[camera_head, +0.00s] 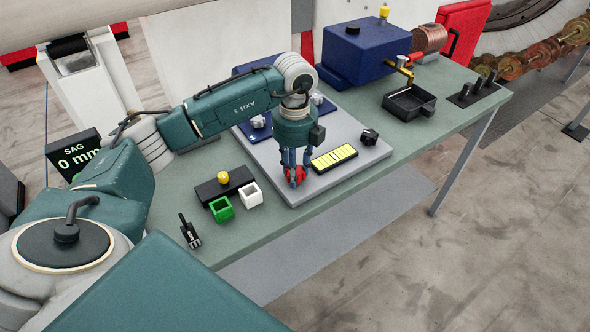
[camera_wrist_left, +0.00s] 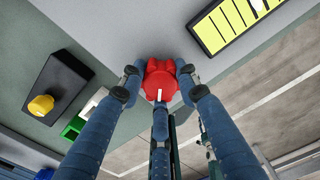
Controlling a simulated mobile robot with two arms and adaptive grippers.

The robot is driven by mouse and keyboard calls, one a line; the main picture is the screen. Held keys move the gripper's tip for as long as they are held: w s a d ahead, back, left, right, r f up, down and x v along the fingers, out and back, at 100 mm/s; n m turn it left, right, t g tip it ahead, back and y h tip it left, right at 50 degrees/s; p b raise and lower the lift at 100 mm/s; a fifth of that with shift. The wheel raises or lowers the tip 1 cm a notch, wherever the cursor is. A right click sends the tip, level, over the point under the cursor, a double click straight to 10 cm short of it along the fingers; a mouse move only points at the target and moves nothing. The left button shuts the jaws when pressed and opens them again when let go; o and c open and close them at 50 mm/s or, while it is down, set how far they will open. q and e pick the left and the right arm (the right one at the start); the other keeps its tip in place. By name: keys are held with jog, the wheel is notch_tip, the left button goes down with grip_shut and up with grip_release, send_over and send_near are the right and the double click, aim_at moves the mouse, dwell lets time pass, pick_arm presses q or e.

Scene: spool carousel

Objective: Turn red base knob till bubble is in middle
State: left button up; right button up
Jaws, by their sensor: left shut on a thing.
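The red base knob (camera_head: 299,174) sits at the near left corner of the grey base plate (camera_head: 350,180). My left gripper (camera_head: 294,168) points down over it, with its fingers closed around it. In the left wrist view the red knob (camera_wrist_left: 160,78) shows lobes and a white mark, between the blue fingers of my left gripper (camera_wrist_left: 160,85). The yellow level vial (camera_head: 334,158) lies on the plate right of the knob; it also shows in the left wrist view (camera_wrist_left: 228,22). My right gripper is not in view.
A black box with a yellow knob (camera_head: 224,185), a green open cube (camera_head: 222,209) and a white one (camera_head: 250,195) stand left of the plate. A black knob (camera_head: 369,137) is at the plate's right. A blue machine (camera_head: 360,55) and black tray (camera_head: 409,103) stand behind. A display (camera_head: 74,154) reads SAG 0 mm.

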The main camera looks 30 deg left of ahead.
pick_arm(q)
jog(key=o, duration=1)
jog(key=shift+w+a+r, duration=0.15)
jog(key=shift+w+r, duration=0.15)
jog(key=shift+r, duration=0.05)
jog(key=shift+c, duration=0.2)
jog(key=shift+o, duration=0.9)
jog(key=shift+s+f, duration=0.1)
jog(key=shift+f, duration=0.1)
notch_tip(320, 180, up, 12)
